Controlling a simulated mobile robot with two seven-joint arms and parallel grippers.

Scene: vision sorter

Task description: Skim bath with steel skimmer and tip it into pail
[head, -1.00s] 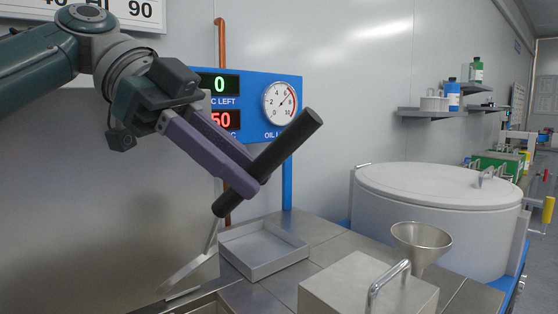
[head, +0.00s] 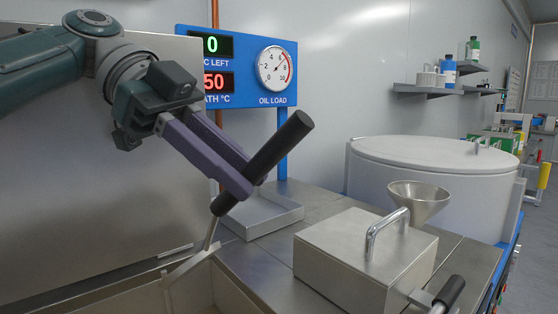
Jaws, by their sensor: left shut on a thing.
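My left gripper (head: 240,185) is shut on the black handle (head: 275,150) of the steel skimmer. The handle slants down to the left, and a thin steel shaft (head: 211,234) runs from its lower end. A flat pale steel part (head: 188,264) of the skimmer is at the rim of the bath. The bath (head: 232,287) is an open metal basin at the bottom, cut off by the picture edge. Its contents are barely visible. I cannot make out a pail for certain. My right gripper is not in view.
A shallow steel tray (head: 285,222) lies behind the skimmer. A steel box with a bar handle (head: 340,240), a funnel (head: 418,200) and a large lidded drum (head: 420,180) stand to the right. A blue gauge panel (head: 245,70) is behind the gripper.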

